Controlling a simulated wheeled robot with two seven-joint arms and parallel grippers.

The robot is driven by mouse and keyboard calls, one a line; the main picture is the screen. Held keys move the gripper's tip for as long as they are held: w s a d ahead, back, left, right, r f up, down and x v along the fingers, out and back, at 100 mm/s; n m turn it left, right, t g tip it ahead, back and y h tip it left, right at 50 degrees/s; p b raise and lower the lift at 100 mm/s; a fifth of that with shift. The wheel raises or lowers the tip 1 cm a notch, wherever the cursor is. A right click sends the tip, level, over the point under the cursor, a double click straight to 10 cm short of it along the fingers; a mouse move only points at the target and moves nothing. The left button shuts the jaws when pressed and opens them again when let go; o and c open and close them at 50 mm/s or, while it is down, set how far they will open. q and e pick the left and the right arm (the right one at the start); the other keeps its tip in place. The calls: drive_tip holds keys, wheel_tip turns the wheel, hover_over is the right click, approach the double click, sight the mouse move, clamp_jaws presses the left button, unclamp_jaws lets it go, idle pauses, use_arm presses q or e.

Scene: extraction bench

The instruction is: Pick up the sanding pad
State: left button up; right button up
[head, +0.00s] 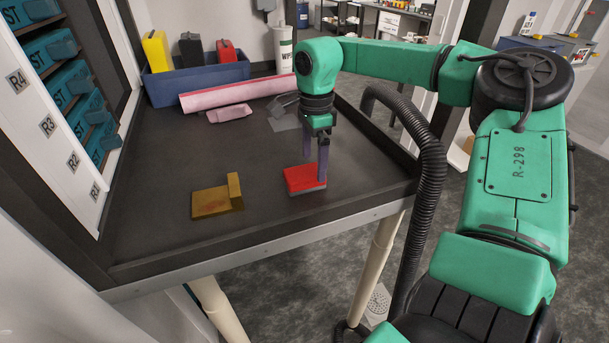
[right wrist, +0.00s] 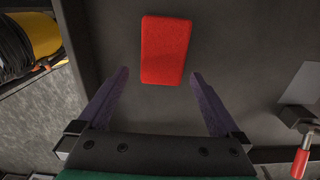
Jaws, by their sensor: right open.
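The sanding pad, a red block with a grey underside (head: 304,178), lies flat on the dark bench near its front edge. In the right wrist view the red pad (right wrist: 166,50) lies just ahead of the fingertips, roughly centred between them. My right gripper (head: 316,160) points down over the pad, its two purple fingers apart with nothing held. In the right wrist view the open gripper (right wrist: 159,75) has a finger toward each side of the pad. In the head view a finger overlaps the pad's right part; I cannot tell whether they touch. My left gripper is not in view.
A mustard L-shaped block (head: 217,198) sits left of the pad. A black hose (head: 430,180) runs past the bench's right edge. The bench middle is clear.

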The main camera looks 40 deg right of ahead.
sight(312, 170)
drive_tip(key=f, duration=0.2)
drive_tip(key=f+p, duration=0.1)
drive_tip(key=f, duration=0.1)
drive_tip(key=shift+w, duration=0.25)
drive_tip(key=shift+r, duration=0.1)
drive_tip(key=c, duration=1.3)
drive_tip(key=shift+r, duration=0.1)
